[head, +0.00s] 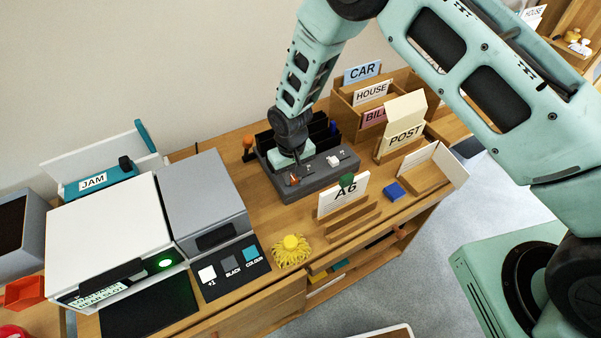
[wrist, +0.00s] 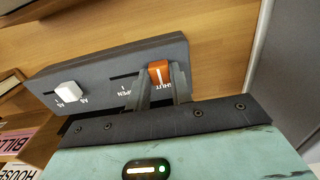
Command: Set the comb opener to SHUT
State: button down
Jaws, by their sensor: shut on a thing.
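The comb opener (head: 318,178) is a dark grey box on the wooden desk, with a black comb-like rack behind it. Its orange lever (wrist: 159,70) shows in the wrist view, at the end of its slot beside the lettering SHUT; OPEN is lettered at the other side. My gripper (wrist: 162,82) reaches down from above with a finger on each side of the orange lever, shut on it. The fingers hide part of the lettering. In the head view my gripper (head: 296,165) covers part of the opener's left half. A white knob (wrist: 68,90) sits by the A5 and A6 lettering.
An A6 card stand (head: 345,200) is in front of the opener. A sorter with CAR, HOUSE and BILL cards (head: 372,92) and a POST box (head: 402,130) stand right. A grey machine (head: 205,190) stands left. A yellow tufted thing (head: 292,250) is near the front edge.

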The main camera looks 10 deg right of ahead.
jog(key=shift+s+a, duration=0.15)
jog(key=shift+a, duration=0.1)
jog(key=c, duration=1.2)
grip_release()
jog(key=shift+c, duration=0.2)
jog(key=shift+r, duration=0.1)
jog(key=shift+r, duration=0.25)
notch_tip(320, 180, up, 17)
jog(key=b, duration=0.3)
